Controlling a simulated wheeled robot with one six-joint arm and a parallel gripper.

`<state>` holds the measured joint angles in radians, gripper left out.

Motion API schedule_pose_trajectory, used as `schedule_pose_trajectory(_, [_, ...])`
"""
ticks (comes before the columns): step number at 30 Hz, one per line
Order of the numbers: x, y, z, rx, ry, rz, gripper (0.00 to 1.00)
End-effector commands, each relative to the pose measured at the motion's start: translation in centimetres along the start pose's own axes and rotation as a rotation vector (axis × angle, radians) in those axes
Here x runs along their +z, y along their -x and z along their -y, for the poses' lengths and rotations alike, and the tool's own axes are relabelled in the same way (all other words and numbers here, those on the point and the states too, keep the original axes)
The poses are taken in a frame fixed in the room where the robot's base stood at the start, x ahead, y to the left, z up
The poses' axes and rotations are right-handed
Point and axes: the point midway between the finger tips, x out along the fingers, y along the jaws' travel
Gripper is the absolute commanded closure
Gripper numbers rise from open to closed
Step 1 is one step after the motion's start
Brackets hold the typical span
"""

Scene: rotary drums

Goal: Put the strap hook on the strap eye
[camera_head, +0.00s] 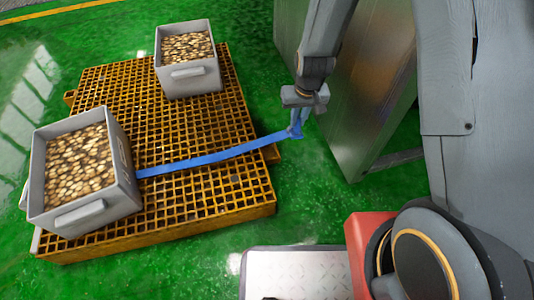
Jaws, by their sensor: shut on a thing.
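A blue strap (215,158) runs from the grey bin at the left, across the yellow grating, to a point below my gripper. My gripper (298,112) hangs past the right edge of the grating, pointing down, and is shut on the strap's end. The strap hook (296,130) seems to be at that end, but it is small and partly hidden by the fingers. I cannot make out the strap eye.
Two grey bins full of brown pieces stand on the yellow grating, one at the front left (122,165) and one at the back (188,77). A grey metal cabinet (375,95) stands just right of my gripper. Green floor (310,190) lies open below it.

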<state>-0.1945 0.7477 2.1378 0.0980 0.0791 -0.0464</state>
Motion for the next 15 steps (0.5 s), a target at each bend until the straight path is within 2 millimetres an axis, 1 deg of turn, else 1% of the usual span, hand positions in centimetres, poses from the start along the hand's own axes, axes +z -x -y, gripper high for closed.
schedule_pose_trajectory(1, [-0.3, -1.6, 1.6, -0.005, 0.025, -0.021, 1.00])
schedule_pose_trajectory(3, [-0.8, -3.1, 3.5, -0.009, 0.052, -0.054, 1.00])
schedule_pose_trajectory(6, [-1.4, -4.8, 5.8, -0.015, 0.085, -0.097, 1.00])
schedule_pose_trajectory(10, [-1.8, -6.2, 8.0, -0.020, 0.115, -0.136, 1.00])
schedule_pose_trajectory(12, [-2.0, -6.6, 8.6, -0.022, 0.124, -0.149, 1.00])
schedule_pose_trajectory(15, [-2.0, -7.1, 9.1, -0.022, 0.130, -0.160, 1.00])
